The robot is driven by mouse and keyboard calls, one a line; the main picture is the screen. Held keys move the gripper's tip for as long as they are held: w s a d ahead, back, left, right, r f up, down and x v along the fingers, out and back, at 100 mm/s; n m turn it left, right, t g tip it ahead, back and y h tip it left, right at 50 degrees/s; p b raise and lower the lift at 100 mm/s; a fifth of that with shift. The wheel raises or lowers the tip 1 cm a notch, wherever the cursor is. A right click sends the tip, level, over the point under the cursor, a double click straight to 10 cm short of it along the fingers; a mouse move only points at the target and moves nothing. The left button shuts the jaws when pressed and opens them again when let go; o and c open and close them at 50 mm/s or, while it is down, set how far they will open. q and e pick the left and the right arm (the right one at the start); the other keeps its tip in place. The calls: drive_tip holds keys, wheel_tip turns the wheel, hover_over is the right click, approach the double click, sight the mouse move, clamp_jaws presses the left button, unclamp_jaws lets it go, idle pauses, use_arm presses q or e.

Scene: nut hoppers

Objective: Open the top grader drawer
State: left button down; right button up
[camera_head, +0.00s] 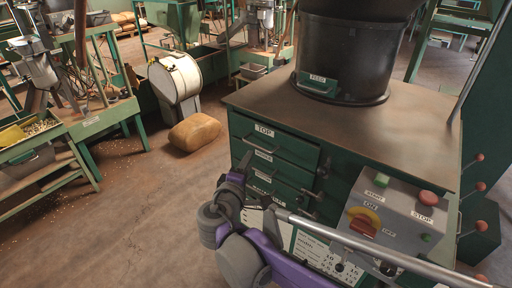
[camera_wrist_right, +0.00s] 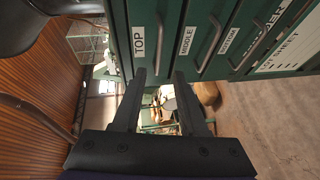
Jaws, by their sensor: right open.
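The green top drawer (camera_head: 285,147), with a white TOP label, is the uppermost in the cabinet front in the head view. Its front looks level with the drawers below, so it appears shut. In the right wrist view the top drawer (camera_wrist_right: 139,14) is turned sideways, with its bar handle (camera_wrist_right: 159,46) just beyond my fingertips. My right gripper (camera_wrist_right: 160,74) is open and empty, its two dark fingers apart and pointing toward the handle. In the head view my right gripper (camera_head: 242,165) is in front of the drawer stack, partly hidden by its purple wrist. My left gripper is not in view.
Below are the middle drawer (camera_wrist_right: 185,14) and more labelled drawers. A control box (camera_head: 395,215) with START and STOP buttons is at the right, with a metal bar (camera_head: 380,246) crossing before it. A black hopper (camera_head: 350,55) stands on the cabinet top. A tan sack (camera_head: 194,132) lies on the floor.

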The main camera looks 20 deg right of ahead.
sight(257, 146)
drive_tip(key=x, duration=1)
drive_tip(key=shift+w+d, duration=0.2)
drive_tip(key=shift+w, duration=0.15)
drive_tip(key=shift+c, duration=0.3)
clamp_jaws()
drive_tip(key=shift+r, duration=0.1)
idle(0.6)
